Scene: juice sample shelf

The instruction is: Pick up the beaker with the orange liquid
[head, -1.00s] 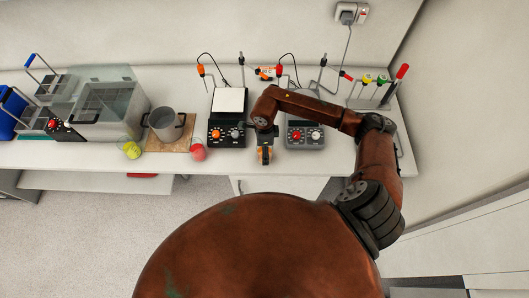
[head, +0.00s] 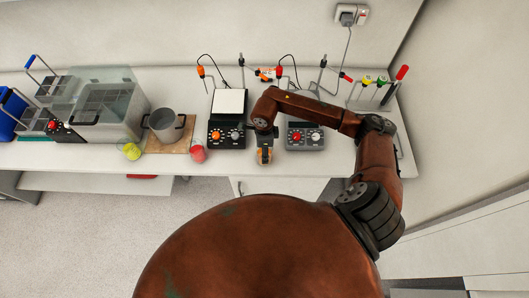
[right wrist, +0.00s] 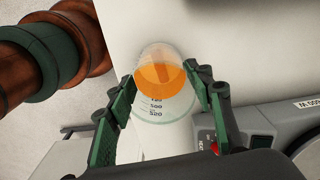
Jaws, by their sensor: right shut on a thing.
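The beaker with the orange liquid (right wrist: 161,82) shows in the right wrist view as clear glass with dark volume marks. It sits between the two green fingers of my right gripper (right wrist: 160,88), which is shut on it. In the head view my right gripper (head: 264,145) is at the front of the bench, between two stirrer plates. The beaker (head: 264,156) shows there only as a small orange patch, mostly hidden by the gripper. I cannot tell whether its base touches the bench. My left gripper is not in view.
A beaker with yellow-green liquid (head: 132,152) and one with red liquid (head: 198,154) stand left, near the front edge. A pot (head: 163,124) stands on a brown board. Hot plates (head: 227,135) (head: 304,136) flank the gripper. A water bath (head: 105,105) is farther left.

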